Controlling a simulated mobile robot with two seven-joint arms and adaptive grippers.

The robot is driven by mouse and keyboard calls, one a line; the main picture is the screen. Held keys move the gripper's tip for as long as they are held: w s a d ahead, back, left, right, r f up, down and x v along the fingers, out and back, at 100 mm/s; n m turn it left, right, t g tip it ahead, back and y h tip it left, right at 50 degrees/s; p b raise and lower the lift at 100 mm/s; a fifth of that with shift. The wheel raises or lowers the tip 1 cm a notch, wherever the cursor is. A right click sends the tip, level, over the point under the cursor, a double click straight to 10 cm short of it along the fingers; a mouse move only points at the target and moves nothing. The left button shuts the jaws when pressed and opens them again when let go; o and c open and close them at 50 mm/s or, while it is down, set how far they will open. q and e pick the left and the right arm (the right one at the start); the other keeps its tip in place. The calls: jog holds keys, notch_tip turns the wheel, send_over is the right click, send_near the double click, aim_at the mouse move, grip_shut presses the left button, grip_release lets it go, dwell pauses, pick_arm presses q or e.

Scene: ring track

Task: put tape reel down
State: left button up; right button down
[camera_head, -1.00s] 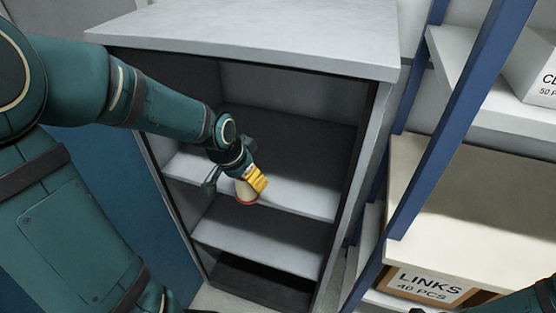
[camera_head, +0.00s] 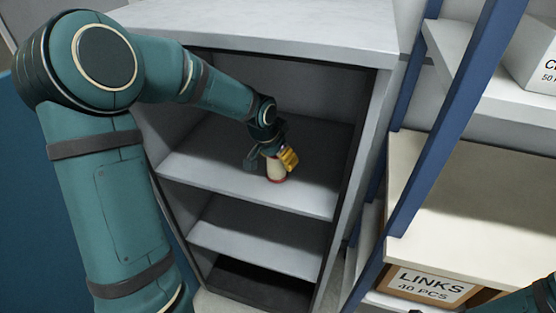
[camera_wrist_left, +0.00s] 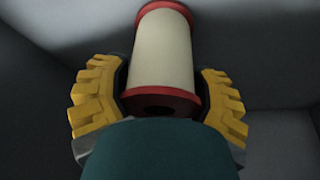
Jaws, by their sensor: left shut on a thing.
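The tape reel (camera_head: 275,169) is a cream cylinder with red rims. In the head view it is at or just above the upper shelf (camera_head: 220,172) of the grey cabinet; I cannot tell whether it touches the shelf. My left gripper (camera_head: 277,160), with yellow finger pads, is shut on the reel. In the left wrist view the reel (camera_wrist_left: 163,50) sits between the two yellow pads of the gripper (camera_wrist_left: 160,95), and its near red rim faces the camera. The gripper hides part of the reel in the head view. My right gripper is not in view.
The cabinet's light top (camera_head: 270,30) overhangs the opening, with side walls close by. A lower shelf (camera_head: 250,245) is empty. At right, a blue-framed rack (camera_head: 440,130) holds a box labelled LINKS (camera_head: 425,284) and a white box (camera_head: 535,55).

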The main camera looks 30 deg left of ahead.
pick_arm(q)
jog(key=shift+f, duration=0.2)
jog(key=o, duration=1.3)
jog(key=shift+o, duration=0.2)
jog(key=shift+r, duration=0.1)
jog(key=p+v, duration=0.1)
jog(key=v, duration=0.4)
jog(key=shift+r+p, duration=0.15)
jog(key=shift+p, duration=0.25)
jog(key=s+a+p, duration=0.1)
jog(key=s, duration=1.1)
jog(key=shift+a, duration=0.4)
